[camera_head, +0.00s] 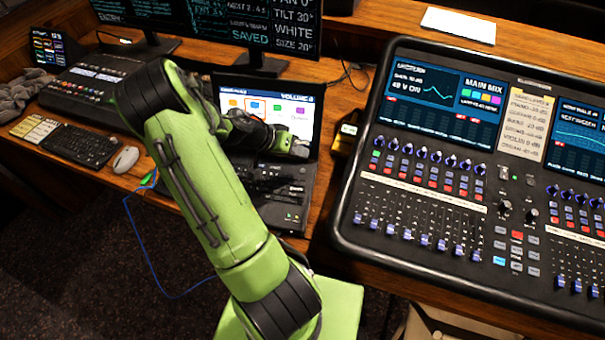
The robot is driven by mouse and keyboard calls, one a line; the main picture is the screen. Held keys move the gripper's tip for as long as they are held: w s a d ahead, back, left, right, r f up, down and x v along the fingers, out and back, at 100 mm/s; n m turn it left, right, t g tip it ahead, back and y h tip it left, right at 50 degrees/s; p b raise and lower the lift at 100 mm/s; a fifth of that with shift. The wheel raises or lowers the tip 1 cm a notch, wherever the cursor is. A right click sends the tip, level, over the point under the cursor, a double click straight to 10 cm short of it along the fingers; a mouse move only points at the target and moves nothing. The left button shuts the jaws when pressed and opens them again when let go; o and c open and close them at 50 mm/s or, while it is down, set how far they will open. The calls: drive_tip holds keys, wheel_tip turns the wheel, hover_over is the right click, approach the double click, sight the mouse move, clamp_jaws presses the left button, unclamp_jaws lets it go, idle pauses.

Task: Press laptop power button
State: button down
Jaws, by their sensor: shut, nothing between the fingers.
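The laptop (311,97) stands open on the wooden desk, its screen lit with coloured icons. My gripper (264,184) is dark and small in the view, low over the laptop's keyboard deck. It is shut and holds nothing. Whether its tips touch the deck cannot be told.
A large mixing console (350,238) fills the right side, close to the laptop. A small yellow-black box (345,139) sits between them. A mouse (126,159), a keyboard (88,145) and a smaller mixer (75,98) lie at left. Monitors (255,22) stand behind. A blue cable (143,250) hangs off the front edge.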

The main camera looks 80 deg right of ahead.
drive_tip(key=shift+f+b, duration=1.5)
drive_tip(key=shift+f, duration=0.7)
drive_tip(key=shift+f, duration=0.1)
drive_tip(key=shift+f+b, duration=0.35)
drive_tip(key=shift+b, duration=0.15)
drive_tip(key=shift+f+b, duration=0.3)
drive_tip(key=shift+b, duration=0.1)
drive_tip(key=shift+r, duration=0.15)
idle(0.5)
drive_tip(key=shift+r+p, duration=0.45)
drive_tip(key=shift+r, duration=0.15)
drive_tip(key=shift+r+p, duration=1.65)
drive_tip(key=shift+r, duration=0.9)
